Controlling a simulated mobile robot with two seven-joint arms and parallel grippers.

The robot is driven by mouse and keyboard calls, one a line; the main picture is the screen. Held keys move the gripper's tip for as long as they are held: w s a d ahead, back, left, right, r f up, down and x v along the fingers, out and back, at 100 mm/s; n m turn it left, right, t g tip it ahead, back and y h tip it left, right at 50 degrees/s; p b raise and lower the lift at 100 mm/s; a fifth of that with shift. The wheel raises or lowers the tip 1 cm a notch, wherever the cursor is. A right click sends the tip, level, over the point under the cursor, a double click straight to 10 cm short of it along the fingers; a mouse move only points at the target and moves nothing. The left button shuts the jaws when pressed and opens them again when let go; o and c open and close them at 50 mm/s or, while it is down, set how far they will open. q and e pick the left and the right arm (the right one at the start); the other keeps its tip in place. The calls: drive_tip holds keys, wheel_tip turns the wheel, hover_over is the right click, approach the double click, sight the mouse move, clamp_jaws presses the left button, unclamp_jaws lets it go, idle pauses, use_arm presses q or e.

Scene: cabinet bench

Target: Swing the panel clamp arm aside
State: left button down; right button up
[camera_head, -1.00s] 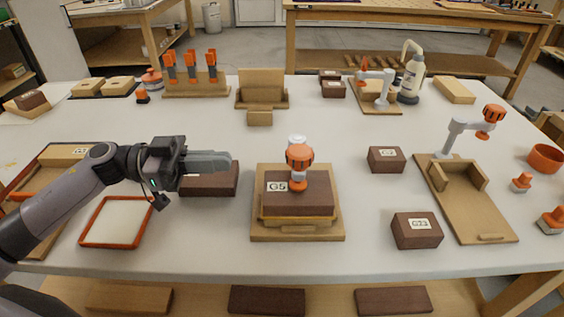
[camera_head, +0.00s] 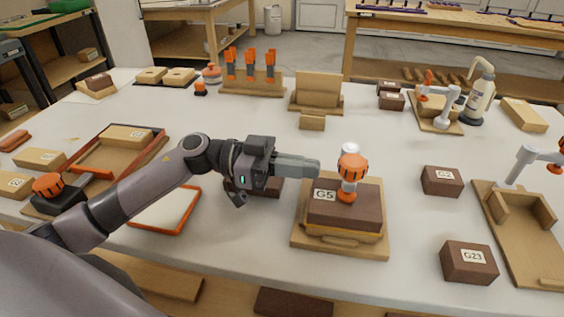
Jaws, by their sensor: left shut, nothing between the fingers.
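The panel clamp (camera_head: 350,172) has an orange knob on a pale post and stands over the dark block marked G5 (camera_head: 358,213). That block lies on a lighter layer on a wooden base (camera_head: 340,246), at the middle right of the head view. My left gripper (camera_head: 316,168) is shut and empty, its fingertips just left of the clamp's orange knob. I cannot tell whether they touch it. The clamp's arm is seen end-on, so its direction is hard to tell. My right gripper is not in view.
A dark block (camera_head: 262,187) lies partly hidden under my left gripper. Blocks marked G3 (camera_head: 441,181) and G23 (camera_head: 468,264) lie to the right. Another clamp fixture (camera_head: 520,235) stands at the right edge. A red-rimmed tray (camera_head: 165,209) lies below my left forearm.

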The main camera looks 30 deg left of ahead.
sight(323, 187)
use_arm(q)
drive_tip(key=shift+x, duration=1.9)
